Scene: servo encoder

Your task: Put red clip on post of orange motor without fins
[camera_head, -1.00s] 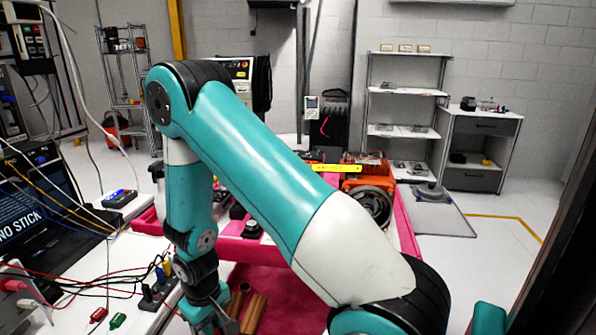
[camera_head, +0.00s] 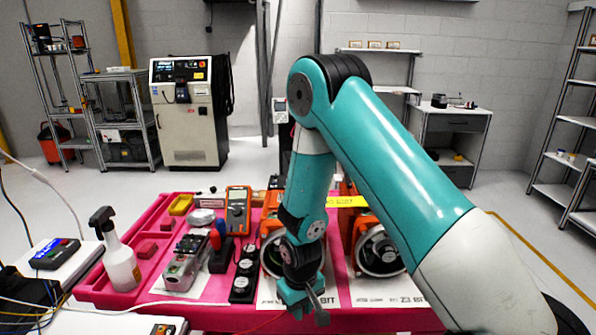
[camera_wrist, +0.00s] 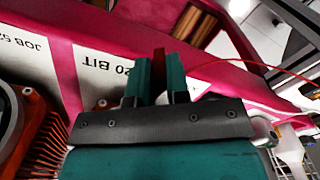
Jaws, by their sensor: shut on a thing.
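My gripper (camera_head: 314,302) hangs at the front edge of the pink bench, before the orange motors. In the wrist view, its teal fingers (camera_wrist: 158,80) are shut on the dark red clip (camera_wrist: 159,60), with a thin red wire running off to the right. The head view does not show the clip clearly. One orange motor (camera_head: 271,228) stands behind my gripper, partly hidden by my arm. Another orange motor (camera_head: 376,248) stands to its right, also partly covered. A finned orange motor (camera_wrist: 42,138) shows at the left of the wrist view. No post is clearly visible.
The pink bench (camera_head: 90,283) also holds a multimeter (camera_head: 237,210), a spray bottle (camera_head: 118,262), a grey device (camera_head: 184,265) and a black strip of round parts (camera_head: 244,273). White printed sheets (camera_wrist: 105,68) lie by the motors. Copper-coloured tubes (camera_wrist: 193,22) lie below.

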